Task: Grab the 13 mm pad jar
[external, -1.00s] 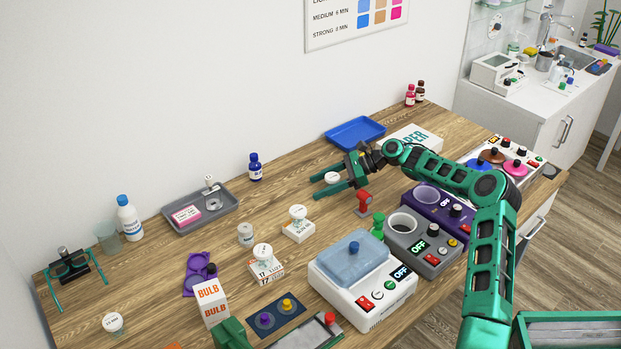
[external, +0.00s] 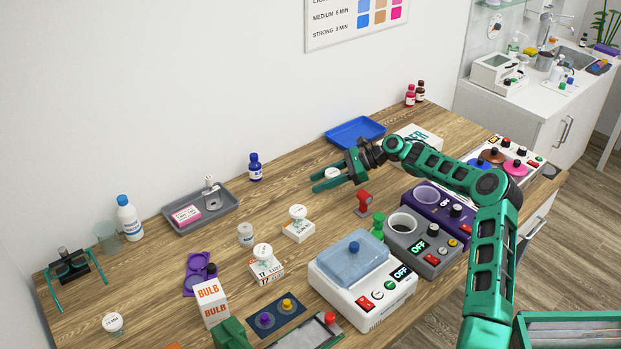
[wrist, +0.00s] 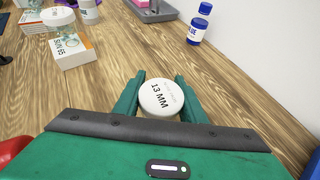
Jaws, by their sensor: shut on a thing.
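The 13 mm pad jar (wrist: 161,99) is a small round white jar with "13 MM" on its lid. In the wrist view it sits between the two green fingers of my gripper (wrist: 160,80), which are shut on it from both sides. In the external view the jar (external: 332,174) is partly hidden by the upper finger of my gripper (external: 314,183), low over the wooden table. I cannot tell whether it touches the table.
A blue tray (external: 355,131) lies behind my gripper, and a blue bottle (external: 255,167) stands to the left. A red stand (external: 364,202) is close in front. Other white jars sit on boxes (external: 299,230). Bare wood lies left of my fingers.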

